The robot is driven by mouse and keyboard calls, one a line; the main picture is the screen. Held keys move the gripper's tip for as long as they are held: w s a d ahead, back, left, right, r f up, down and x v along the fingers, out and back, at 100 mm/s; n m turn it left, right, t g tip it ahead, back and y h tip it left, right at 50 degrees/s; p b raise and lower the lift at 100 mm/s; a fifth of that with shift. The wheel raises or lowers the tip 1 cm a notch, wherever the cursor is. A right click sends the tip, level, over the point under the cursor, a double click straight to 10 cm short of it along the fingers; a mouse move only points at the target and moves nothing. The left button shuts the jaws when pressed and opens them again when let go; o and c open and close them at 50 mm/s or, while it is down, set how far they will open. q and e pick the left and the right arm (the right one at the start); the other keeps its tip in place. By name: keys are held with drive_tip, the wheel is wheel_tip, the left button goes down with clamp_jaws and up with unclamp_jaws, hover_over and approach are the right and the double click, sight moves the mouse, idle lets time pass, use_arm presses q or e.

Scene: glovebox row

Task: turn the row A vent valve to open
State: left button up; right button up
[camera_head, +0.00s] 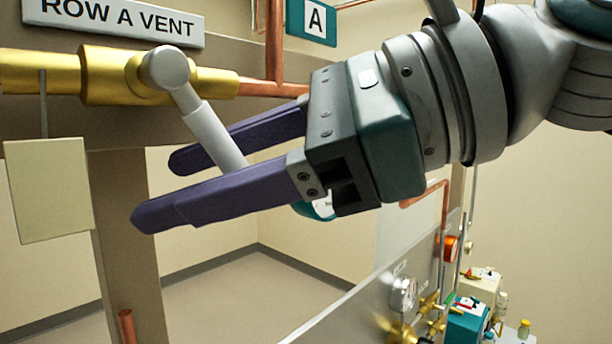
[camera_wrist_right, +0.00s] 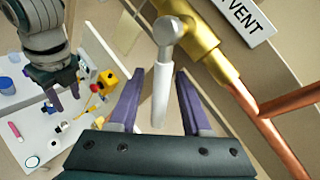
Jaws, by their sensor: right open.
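The row A vent valve has a brass body (camera_head: 105,75) on a copper pipe, below the ROW A VENT sign (camera_head: 115,18). Its grey-white lever (camera_head: 208,130) slants down and right from a round hub, at an angle to the pipe. My right gripper (camera_head: 160,190) is open, with one purple finger on each side of the lever. In the right wrist view the lever (camera_wrist_right: 160,95) stands between the fingers with gaps on both sides. My left gripper (camera_wrist_right: 64,98) is small in that view, away from the valve; its jaw state is unclear.
A blank cream tag (camera_head: 48,190) hangs from the pipe left of the valve. A teal A sign (camera_head: 312,20) and a vertical copper pipe (camera_head: 274,40) are behind my right gripper. A panel with gauge (camera_head: 403,293) and a bench with small items are lower right.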

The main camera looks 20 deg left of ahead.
drive_tip(key=s+b+v, duration=0.1)
drive_tip(key=b+v, duration=0.5)
drive_tip(key=v, duration=0.3)
drive_tip(key=shift+w+d, duration=0.3)
drive_tip(key=shift+w, duration=0.25)
drive_tip(key=shift+r, duration=0.1)
